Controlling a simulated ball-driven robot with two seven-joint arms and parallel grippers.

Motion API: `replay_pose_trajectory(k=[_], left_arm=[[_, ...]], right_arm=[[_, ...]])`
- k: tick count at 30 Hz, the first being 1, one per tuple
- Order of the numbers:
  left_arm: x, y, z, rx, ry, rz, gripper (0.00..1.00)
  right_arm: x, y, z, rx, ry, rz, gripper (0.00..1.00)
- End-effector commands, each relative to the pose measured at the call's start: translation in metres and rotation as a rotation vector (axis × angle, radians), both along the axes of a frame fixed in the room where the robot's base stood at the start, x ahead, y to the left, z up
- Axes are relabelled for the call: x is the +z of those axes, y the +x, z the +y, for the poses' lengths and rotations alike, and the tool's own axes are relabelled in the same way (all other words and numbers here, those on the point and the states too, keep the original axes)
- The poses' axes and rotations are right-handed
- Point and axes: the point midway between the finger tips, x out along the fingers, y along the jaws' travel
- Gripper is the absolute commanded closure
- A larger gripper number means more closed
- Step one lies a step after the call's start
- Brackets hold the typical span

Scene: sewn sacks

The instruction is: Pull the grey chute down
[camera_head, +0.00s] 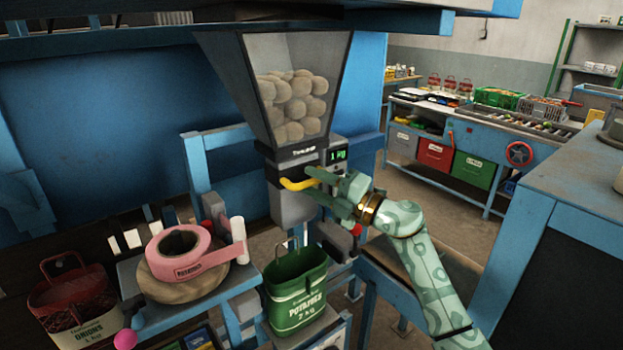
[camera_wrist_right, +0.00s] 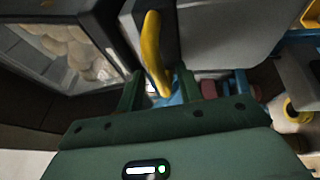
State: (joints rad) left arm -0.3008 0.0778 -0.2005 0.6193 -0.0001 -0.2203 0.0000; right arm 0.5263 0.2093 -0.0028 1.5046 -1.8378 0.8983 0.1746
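The grey chute (camera_head: 293,207) hangs below the clear-fronted hopper, with a curved yellow handle (camera_head: 297,184) on its front. In the right wrist view the chute (camera_wrist_right: 210,35) and the yellow handle (camera_wrist_right: 152,50) lie just ahead. My right gripper (camera_head: 314,184) comes in from the right at the handle's free end. In the wrist view the handle's end lies between its two spread fingers (camera_wrist_right: 158,90), with gaps visible on both sides. It is open. My left gripper is out of view.
The hopper (camera_head: 250,75) holds several potatoes; its display (camera_head: 338,155) reads 1 kg. A green potato sack (camera_head: 296,290) stands open below the chute. Left are a pink tape roll (camera_head: 185,250) and a red-and-white onion sack (camera_head: 75,310). A blue-edged bench (camera_head: 545,205) stands right.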

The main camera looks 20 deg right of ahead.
Motion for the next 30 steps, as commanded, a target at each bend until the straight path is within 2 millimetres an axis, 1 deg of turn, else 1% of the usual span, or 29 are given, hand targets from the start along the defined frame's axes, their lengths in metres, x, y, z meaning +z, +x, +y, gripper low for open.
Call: replay_pose_trajectory(k=[1, 4, 12, 13, 16, 17, 22, 25, 29, 30], left_arm=[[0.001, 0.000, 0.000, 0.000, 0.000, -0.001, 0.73], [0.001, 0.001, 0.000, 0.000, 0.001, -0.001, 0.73], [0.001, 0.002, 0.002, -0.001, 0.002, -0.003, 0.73], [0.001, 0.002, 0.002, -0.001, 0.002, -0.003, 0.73], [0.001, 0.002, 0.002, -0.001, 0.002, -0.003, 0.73], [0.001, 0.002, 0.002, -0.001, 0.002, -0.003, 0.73], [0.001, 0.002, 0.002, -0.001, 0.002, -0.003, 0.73], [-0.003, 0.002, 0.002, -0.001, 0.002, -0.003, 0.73], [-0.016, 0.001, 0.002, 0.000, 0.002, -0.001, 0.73], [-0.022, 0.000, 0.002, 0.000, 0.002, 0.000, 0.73]], right_arm=[[0.002, 0.004, 0.004, 0.001, 0.002, -0.001, 0.64], [0.002, 0.008, 0.008, 0.001, 0.000, 0.001, 0.64], [0.002, 0.009, 0.009, 0.001, -0.001, 0.001, 0.64], [0.002, 0.009, 0.009, 0.001, -0.001, 0.001, 0.67], [0.002, 0.009, 0.009, 0.001, -0.001, 0.001, 0.95], [0.002, 0.009, 0.009, 0.001, -0.001, 0.001, 1.00], [0.001, 0.009, 0.009, 0.001, -0.001, 0.001, 1.00], [-0.006, 0.009, 0.009, 0.001, -0.001, 0.002, 1.00], [-0.028, 0.009, 0.009, 0.000, -0.001, 0.005, 1.00], [-0.037, 0.009, 0.009, 0.000, -0.002, 0.005, 1.00]])
